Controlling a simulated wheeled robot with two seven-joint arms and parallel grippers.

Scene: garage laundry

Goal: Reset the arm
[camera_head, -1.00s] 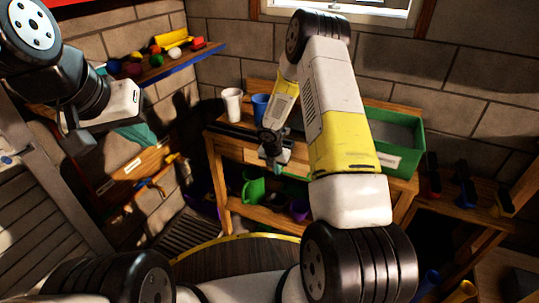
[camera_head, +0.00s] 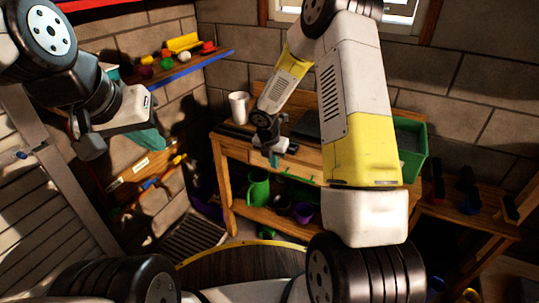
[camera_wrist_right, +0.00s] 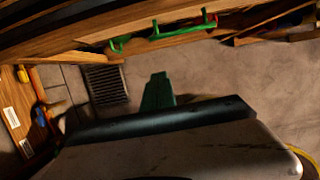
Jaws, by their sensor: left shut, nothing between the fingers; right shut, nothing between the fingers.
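My left gripper (camera_head: 152,142) hangs at the upper left in the head view, its teal fingers partly hidden by its own body, shut with nothing held. My right gripper (camera_head: 274,158) is in front of the wooden workbench (camera_head: 232,149), just beyond the near side of its top in the picture. It points down with its teal fingers together and nothing between them. In the right wrist view the right gripper's green fingers (camera_wrist_right: 158,92) show together, above bare floor.
A white cup (camera_head: 239,107) stands on the workbench, left of my right forearm. A green bin (camera_head: 413,155) is partly hidden behind my right arm. A green pitcher (camera_head: 258,190) sits on the lower shelf. A wall shelf (camera_head: 190,68) holds small coloured things.

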